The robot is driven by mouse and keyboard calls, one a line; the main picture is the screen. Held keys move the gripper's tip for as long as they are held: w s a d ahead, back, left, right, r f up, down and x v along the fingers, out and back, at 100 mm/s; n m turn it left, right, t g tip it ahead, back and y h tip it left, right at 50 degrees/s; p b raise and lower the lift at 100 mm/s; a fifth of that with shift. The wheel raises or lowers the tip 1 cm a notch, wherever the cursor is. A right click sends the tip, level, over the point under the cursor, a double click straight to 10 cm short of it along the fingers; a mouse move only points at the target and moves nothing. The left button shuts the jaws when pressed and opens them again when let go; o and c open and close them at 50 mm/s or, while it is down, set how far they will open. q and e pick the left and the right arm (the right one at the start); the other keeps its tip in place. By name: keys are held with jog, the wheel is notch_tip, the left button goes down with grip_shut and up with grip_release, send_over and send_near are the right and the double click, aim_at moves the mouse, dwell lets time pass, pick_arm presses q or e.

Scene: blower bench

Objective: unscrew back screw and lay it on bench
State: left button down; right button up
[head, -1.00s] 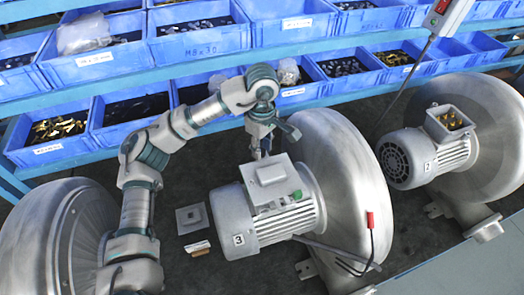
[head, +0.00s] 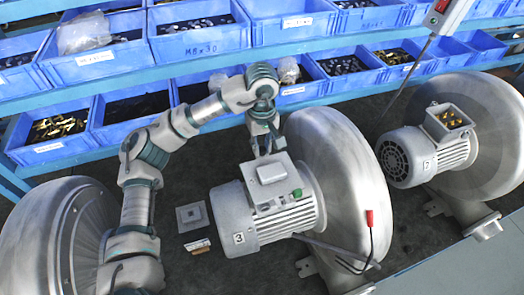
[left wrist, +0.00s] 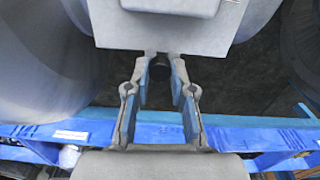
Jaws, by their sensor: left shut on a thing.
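The grey blower motor marked 3 (head: 262,228) carries a pale square terminal box (head: 270,172), with a green part at its side. My left gripper (head: 268,148) is at the back edge of this box, pointing down. In the left wrist view the box (left wrist: 165,30) is just beyond my fingertips (left wrist: 165,68). The gripper is shut on a small dark round piece (left wrist: 180,70), the back screw, which shows between the fingers by the box's edge. The fingers hide part of it, and I cannot tell whether it is still threaded in. My right gripper is not in view.
A square grey plate (head: 192,217) and a small light block (head: 198,245) lie on the dark bench left of the motor. Blower 2 (head: 430,158) stands right. Blue bins (head: 200,45) line the back. A red-and-white tool with a thin rod (head: 445,15) shows top right.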

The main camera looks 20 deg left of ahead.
pick_arm(q)
jog(key=n, duration=0.7)
jog(key=shift+b, duration=0.35)
jog(key=n, duration=0.5)
jog(key=shift+n+b, duration=0.3)
jog(key=shift+n, duration=0.1)
jog(key=n, duration=0.5)
jog(key=n+b, duration=0.1)
jog(key=n, duration=0.5)
jog(key=shift+n, duration=0.3)
jog(key=c, duration=1.3)
grip_release()
jog(key=shift+o, duration=0.2)
